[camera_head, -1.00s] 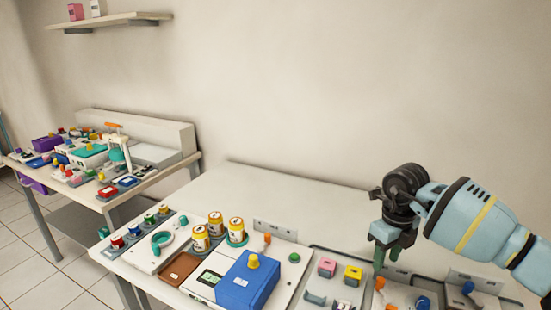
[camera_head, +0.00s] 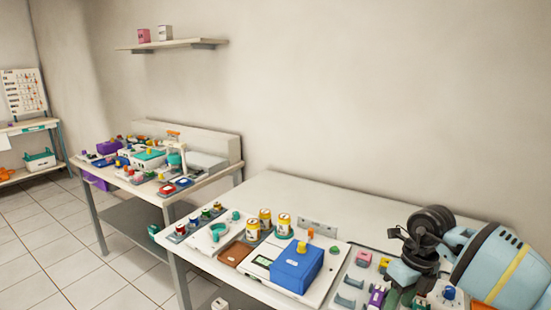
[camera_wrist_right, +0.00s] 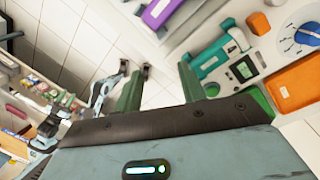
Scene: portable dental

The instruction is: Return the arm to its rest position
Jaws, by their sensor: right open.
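My right arm (camera_head: 500,268) comes in from the right in the head view, pale blue with a yellow band, low over the right end of the near table (camera_head: 335,197). The wrist's dark joint covers part of the table there, and the fingers are hard to make out among the items. In the right wrist view, my right gripper (camera_wrist_right: 160,92) has its two green fingers apart with nothing between them. White floor tiles show beyond the gap. My left gripper is not seen.
A blue box (camera_head: 297,268), yellow-and-white jars (camera_head: 265,217) and a pink block (camera_head: 363,258) stand on the near table. A purple piece (camera_wrist_right: 163,12) and a teal device (camera_wrist_right: 208,58) lie close beyond the fingers. A second cluttered table (camera_head: 216,178) stands left.

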